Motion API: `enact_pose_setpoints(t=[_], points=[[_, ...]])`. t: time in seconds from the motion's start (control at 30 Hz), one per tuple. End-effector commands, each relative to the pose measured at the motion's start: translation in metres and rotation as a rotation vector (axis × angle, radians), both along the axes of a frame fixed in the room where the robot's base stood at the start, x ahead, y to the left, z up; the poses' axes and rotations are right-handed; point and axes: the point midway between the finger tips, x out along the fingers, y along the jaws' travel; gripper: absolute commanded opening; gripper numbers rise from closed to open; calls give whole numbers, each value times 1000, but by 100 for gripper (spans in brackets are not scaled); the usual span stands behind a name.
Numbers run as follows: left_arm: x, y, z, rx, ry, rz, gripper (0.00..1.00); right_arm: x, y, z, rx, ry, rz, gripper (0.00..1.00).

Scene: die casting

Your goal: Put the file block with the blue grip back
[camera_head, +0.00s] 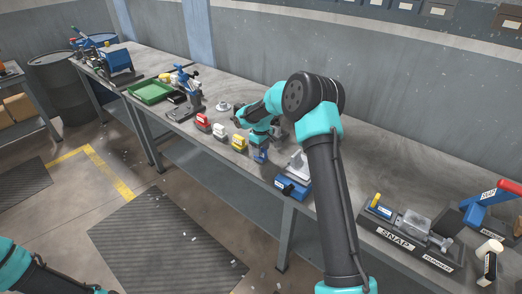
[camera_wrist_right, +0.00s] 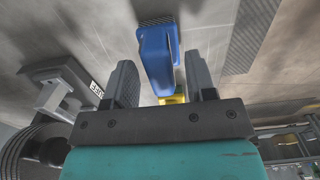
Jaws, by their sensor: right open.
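The file block with the blue grip (camera_head: 260,156) stands on the bench near its front edge, at the right end of a row of blocks with coloured grips. My right gripper (camera_head: 262,146) is directly at it in the head view. In the right wrist view, the blue block (camera_wrist_right: 158,60) lies between the two open fingers of my right gripper (camera_wrist_right: 163,82), with space on both sides. I cannot tell whether a finger touches it. My left gripper is not in view; only part of my left arm shows at the lower left.
Blocks with yellow (camera_head: 240,143), white (camera_head: 220,131) and red (camera_head: 203,121) grips stand left of the blue one. A blue-based fixture (camera_head: 293,188) is close on its right. A snap gauge fixture (camera_head: 412,236) stands farther right; a green tray (camera_head: 150,92) lies farther left.

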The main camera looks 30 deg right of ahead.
Motion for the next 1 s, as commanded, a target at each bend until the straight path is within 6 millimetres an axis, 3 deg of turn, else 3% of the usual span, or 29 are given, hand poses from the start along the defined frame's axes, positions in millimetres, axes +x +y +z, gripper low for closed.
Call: enact_pose_setpoints(t=[0.6, 0.8, 1.0], points=[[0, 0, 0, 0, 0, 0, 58, 1, 0, 102, -1, -4, 0, 51], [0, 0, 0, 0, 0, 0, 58, 0, 0, 115, 1, -2, 0, 51], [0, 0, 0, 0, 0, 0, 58, 0, 0, 116, 0, -1, 0, 51]])
